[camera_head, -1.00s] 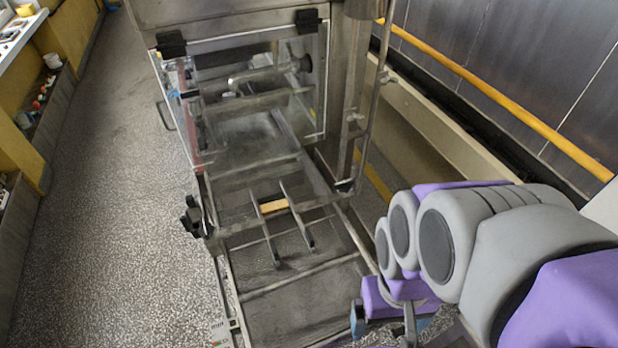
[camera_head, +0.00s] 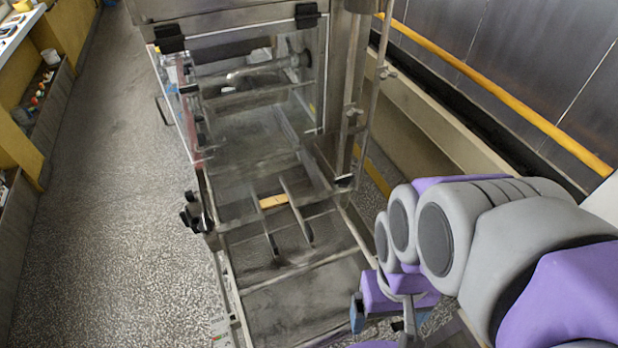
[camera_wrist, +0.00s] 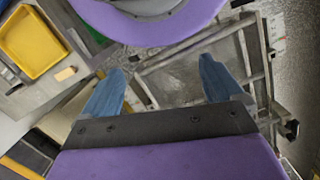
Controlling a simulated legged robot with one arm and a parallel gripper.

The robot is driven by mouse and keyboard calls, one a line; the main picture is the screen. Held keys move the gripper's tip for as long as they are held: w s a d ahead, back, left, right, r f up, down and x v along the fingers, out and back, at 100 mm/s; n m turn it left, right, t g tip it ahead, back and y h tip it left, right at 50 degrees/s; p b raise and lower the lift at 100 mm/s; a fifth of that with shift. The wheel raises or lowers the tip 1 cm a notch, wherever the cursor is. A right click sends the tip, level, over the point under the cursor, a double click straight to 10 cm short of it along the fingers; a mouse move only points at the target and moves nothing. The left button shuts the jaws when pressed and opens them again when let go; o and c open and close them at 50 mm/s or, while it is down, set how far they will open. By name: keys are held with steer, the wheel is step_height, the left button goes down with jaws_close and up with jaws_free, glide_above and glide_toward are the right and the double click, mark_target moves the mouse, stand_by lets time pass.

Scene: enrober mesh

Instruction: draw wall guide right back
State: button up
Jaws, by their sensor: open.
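Two thin dark upright plates, the wall guides, stand side by side over the mesh belt (camera_head: 310,300) in the head view. The right wall guide (camera_head: 297,212) and the left wall guide (camera_head: 265,228) have a short tan block (camera_head: 273,201) between them near their far ends. My gripper (camera_wrist: 162,78) is open and empty in the wrist view, with its two blue fingers wide apart over part of the machine's frame. In the head view one blue finger (camera_head: 357,313) shows to the right of the belt, apart from both guides. I cannot make out the guides clearly in the wrist view.
A clear-walled metal housing (camera_head: 250,110) stands beyond the guides. A metal upright (camera_head: 352,110) and a yellow rail (camera_head: 500,95) are to the right. Speckled floor (camera_head: 115,180) is free on the left. A yellow tray (camera_wrist: 32,42) shows in the wrist view.

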steer(key=shift+w+r, duration=0.2)
steer(key=shift+w, duration=0.2)
steer(key=c, duration=0.3)
steer(key=shift+n+t, duration=0.4)
steer(key=shift+n, duration=0.5)
steer(key=w+a+p, duration=0.1)
steer(key=w, duration=0.3)
steer(key=w+a+r+p, duration=0.1)
steer(key=w+p, duration=0.1)
steer(key=w, duration=0.2)
steer(key=w+a+r+p, duration=0.1)
steer(key=w, duration=0.3)
steer(key=shift+w+r+p, duration=0.25)
steer(key=shift+w+p, duration=0.05)
steer(key=shift+p, duration=0.05)
steer(key=c, duration=0.7)
steer(key=n+t+p, duration=0.1)
steer(key=n+p, duration=0.1)
steer(key=p, duration=0.3)
glide_above(309, 228)
step_height(309, 228, down, 2)
steer(key=f, duration=0.1)
step_height(309, 228, down, 17)
steer(key=shift+r+b, duration=0.1)
steer(key=shift+b, duration=0.3)
jaws_close()
